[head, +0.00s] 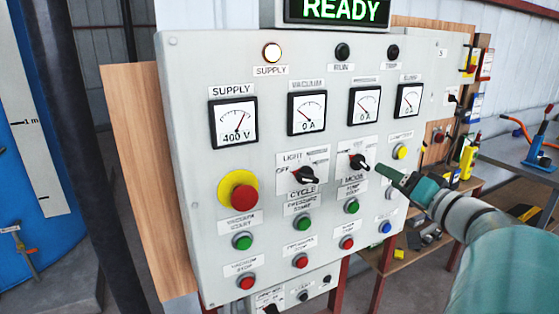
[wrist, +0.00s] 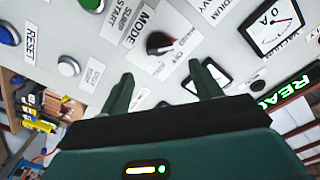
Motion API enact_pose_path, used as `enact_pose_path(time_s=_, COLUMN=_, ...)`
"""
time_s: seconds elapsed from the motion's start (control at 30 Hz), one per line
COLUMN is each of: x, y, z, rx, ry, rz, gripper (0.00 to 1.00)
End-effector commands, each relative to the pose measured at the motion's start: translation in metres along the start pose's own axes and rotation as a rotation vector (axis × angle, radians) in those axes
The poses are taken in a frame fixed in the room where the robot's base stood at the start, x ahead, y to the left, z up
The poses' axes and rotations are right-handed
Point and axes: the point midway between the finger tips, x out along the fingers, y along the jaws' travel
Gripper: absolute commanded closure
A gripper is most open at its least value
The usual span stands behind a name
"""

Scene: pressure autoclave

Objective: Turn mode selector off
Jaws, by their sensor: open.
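The mode selector (head: 359,161) is a black rotary knob with a red mark on a white label plate, on the grey control panel (head: 200,160). In the wrist view the mode selector (wrist: 160,44) sits beyond my fingertips, beside its MODE label. My gripper (head: 384,170) is just right of the selector in the head view. In the wrist view my gripper (wrist: 162,80) is open, its two green fingers apart with nothing between them. The fingers look short of the knob and not around it. The exact gap cannot be told.
A similar cycle selector (head: 304,174) is to the left. A red emergency button (head: 239,196) on yellow and several push buttons lie around and below. Gauges line the panel above, under a green READY display (head: 338,11). Shelves with tools (head: 440,220) stand at right.

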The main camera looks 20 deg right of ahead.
Motion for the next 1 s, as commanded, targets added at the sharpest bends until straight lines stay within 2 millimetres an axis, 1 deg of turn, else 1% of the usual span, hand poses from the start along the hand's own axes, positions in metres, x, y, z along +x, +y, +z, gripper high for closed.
enact_pose_path(time_s=0.03, x=0.011, y=0.000, z=0.000, rx=-0.001, ry=-0.002, rz=-0.001, gripper=0.36)
enact_pose_path(time_s=0.2, x=0.045, y=0.000, z=0.000, rx=0.001, ry=-0.003, rz=-0.002, gripper=0.36)
enact_pose_path(time_s=0.3, x=0.062, y=-0.001, z=0.001, rx=-0.001, ry=-0.004, rz=-0.003, gripper=0.36)
enact_pose_path(time_s=0.4, x=0.074, y=-0.001, z=0.001, rx=0.001, ry=-0.004, rz=-0.003, gripper=0.36)
enact_pose_path(time_s=0.53, x=0.082, y=-0.001, z=0.001, rx=0.000, ry=-0.003, rz=-0.003, gripper=0.36)
enact_pose_path(time_s=0.77, x=0.083, y=-0.001, z=0.001, rx=0.000, ry=-0.003, rz=-0.003, gripper=0.36)
enact_pose_path(time_s=0.8, x=0.083, y=-0.001, z=0.001, rx=0.000, ry=-0.003, rz=-0.003, gripper=0.38)
enact_pose_path(time_s=0.83, x=0.083, y=-0.001, z=0.001, rx=0.000, ry=-0.003, rz=-0.003, gripper=0.44)
enact_pose_path(time_s=0.97, x=0.083, y=-0.001, z=0.001, rx=0.000, ry=-0.003, rz=-0.003, gripper=0.70)
enact_pose_path(time_s=1.0, x=0.083, y=-0.001, z=0.001, rx=0.000, ry=-0.003, rz=-0.003, gripper=0.78)
